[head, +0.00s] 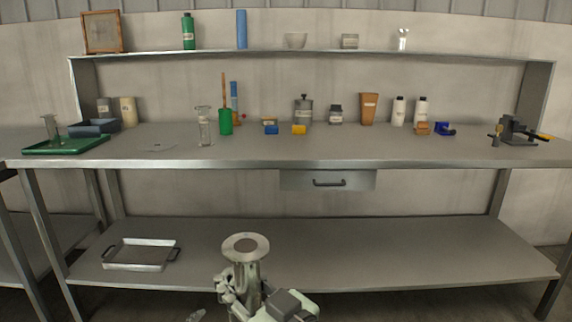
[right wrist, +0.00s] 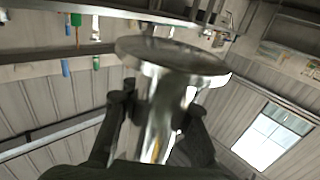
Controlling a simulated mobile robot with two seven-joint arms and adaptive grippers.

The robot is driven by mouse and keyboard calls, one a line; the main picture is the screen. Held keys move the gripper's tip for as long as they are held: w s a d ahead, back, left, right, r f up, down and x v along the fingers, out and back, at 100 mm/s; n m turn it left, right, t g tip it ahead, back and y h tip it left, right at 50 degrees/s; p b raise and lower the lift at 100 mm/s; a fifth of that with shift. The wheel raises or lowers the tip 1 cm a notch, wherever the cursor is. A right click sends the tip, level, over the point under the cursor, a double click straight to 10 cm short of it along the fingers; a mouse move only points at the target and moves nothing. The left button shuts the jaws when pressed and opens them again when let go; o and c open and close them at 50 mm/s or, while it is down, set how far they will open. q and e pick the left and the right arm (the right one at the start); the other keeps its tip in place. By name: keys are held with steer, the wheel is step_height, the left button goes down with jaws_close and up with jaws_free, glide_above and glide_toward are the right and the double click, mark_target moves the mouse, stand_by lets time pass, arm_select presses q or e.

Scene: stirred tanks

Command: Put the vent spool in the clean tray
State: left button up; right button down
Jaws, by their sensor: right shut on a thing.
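The vent spool (head: 246,262) is a shiny metal pipe with a wide round flange on top. It stands roughly upright in my right gripper (head: 240,286), low in front of the bench. In the right wrist view the spool (right wrist: 166,62) is tilted, with the dark fingers of the right gripper (right wrist: 157,110) closed on both sides of its body. A shallow metal tray (head: 141,265) with two dark handles lies empty on the lower shelf at the left; it looks like the clean tray.
The lower shelf (head: 380,255) is bare right of the tray. The benchtop (head: 300,160) above overhangs it, with a drawer (head: 328,181) under its front. A green tray (head: 65,146), a dark bin (head: 95,127), bottles and a clamp (head: 515,133) stand on the bench.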

arm_select(q)
steer(key=s+a+f+n+g, duration=0.2)
steer(key=s+f+n+g, duration=0.1)
steer(key=s+f, duration=0.5)
steer(key=s+a+f+n+g+y, duration=0.1)
steer(key=s+a+f+n+g, duration=0.2)
steer(key=s+f, duration=0.4)
steer(key=s+a+f+n+g+y, duration=0.1)
steer(key=s+a+f+n+g, duration=0.2)
steer(key=s+f, duration=0.5)
steer(key=shift+s+f+n+g, duration=0.35)
steer(key=shift+s+n+g, duration=0.3)
steer(key=shift+s, duration=3.85)
